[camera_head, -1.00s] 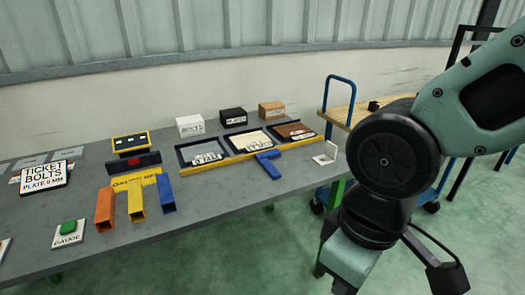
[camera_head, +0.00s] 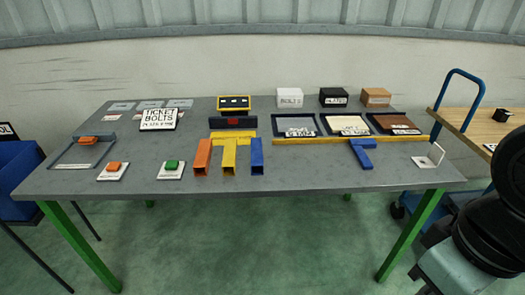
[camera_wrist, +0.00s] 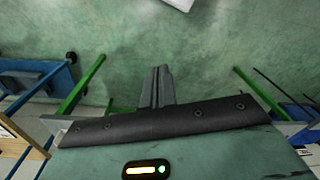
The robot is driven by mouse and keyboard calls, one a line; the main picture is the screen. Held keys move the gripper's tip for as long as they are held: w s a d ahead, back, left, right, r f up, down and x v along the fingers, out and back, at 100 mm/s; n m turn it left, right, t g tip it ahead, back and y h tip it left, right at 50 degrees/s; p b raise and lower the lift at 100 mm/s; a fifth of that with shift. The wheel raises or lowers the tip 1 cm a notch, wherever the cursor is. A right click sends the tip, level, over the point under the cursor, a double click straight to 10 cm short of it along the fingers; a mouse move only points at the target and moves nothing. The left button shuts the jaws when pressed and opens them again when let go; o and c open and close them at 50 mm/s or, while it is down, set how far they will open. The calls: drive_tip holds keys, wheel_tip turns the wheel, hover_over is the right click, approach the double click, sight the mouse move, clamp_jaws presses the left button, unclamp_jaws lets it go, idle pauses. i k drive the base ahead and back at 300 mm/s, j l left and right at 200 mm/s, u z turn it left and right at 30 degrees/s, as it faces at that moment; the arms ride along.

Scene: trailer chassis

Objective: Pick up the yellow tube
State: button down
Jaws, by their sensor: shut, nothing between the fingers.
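The yellow tube (camera_head: 229,158) lies on the grey table with its open square end toward the front edge. An orange tube (camera_head: 203,158) is on its left and a blue tube (camera_head: 257,157) on its right, with small gaps. A yellow lettered plate lies behind the tubes. My gripper (camera_wrist: 160,74) shows in the wrist view with its fingers together and empty, above the green floor. In the head view only part of my arm shows at the lower right; the gripper is outside that view, and the tubes are not seen in the wrist view.
The table (camera_head: 310,178) also bears trays (camera_head: 348,125), small boxes (camera_head: 333,97), a blue T-shaped piece (camera_head: 363,153), gauge cards (camera_head: 171,169) and a ticket-bolts sign (camera_head: 159,119). A blue-handled cart (camera_head: 484,128) stands right, a blue bin (camera_head: 22,172) left. Open floor lies in front.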

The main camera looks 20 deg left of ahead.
sight(231, 150)
drive_tip(key=j+z, duration=0.15)
drive_tip(key=j, duration=0.75)
drive_tip(key=j+z, duration=0.15)
drive_tip(key=j, duration=0.75)
drive_tip(key=j+z, duration=0.15)
drive_tip(key=j, duration=0.75)
drive_tip(key=k+j+z, duration=0.15)
drive_tip(key=j, duration=0.75)
